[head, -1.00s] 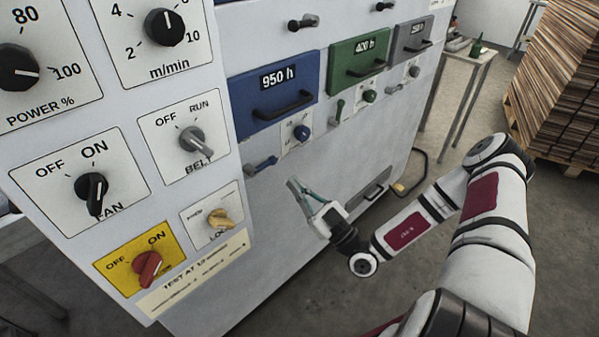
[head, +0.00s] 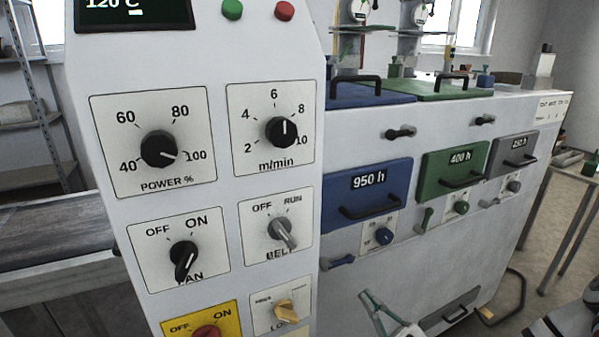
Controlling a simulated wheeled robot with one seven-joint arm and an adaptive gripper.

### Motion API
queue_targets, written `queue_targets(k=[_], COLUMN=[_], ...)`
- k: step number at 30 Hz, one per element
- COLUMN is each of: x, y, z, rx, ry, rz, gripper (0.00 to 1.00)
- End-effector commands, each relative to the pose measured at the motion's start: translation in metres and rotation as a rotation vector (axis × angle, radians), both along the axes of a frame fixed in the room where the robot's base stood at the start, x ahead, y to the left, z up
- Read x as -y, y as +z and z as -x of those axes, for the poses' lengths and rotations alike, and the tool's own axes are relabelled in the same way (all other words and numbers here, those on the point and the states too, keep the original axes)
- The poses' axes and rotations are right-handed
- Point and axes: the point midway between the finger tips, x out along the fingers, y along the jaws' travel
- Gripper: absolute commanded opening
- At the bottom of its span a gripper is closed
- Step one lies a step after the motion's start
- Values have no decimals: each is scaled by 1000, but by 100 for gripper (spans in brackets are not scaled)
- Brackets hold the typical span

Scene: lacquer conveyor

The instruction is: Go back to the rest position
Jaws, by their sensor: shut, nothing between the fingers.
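My gripper (head: 370,302) shows at the bottom of the head view, in front of the lower white front of the machine (head: 455,255). Its thin pale-green fingers are shut with nothing between them. Its white body is cut off by the lower picture edge. Most of my arm is out of view, with a part at the bottom right corner.
A control panel (head: 222,195) with several knobs stands at the left. Blue (head: 367,190), green (head: 453,168) and grey (head: 511,153) drawers line the machine front. A lower drawer handle (head: 455,314) is right of my gripper. A table (head: 580,178) stands far right; floor shows before it.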

Motion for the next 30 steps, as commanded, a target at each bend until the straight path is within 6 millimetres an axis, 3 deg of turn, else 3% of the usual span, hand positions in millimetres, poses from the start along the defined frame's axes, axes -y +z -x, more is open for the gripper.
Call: queue_targets(k=[6,15,23,30], x=[-41,-78,-86,-75], y=[46,85,109,130], z=[34,95,147,186], rx=[316,874,1446,2028], ry=[167,398,593,769], rz=[402,851,1106,1210], gripper=[0,0,0,0])
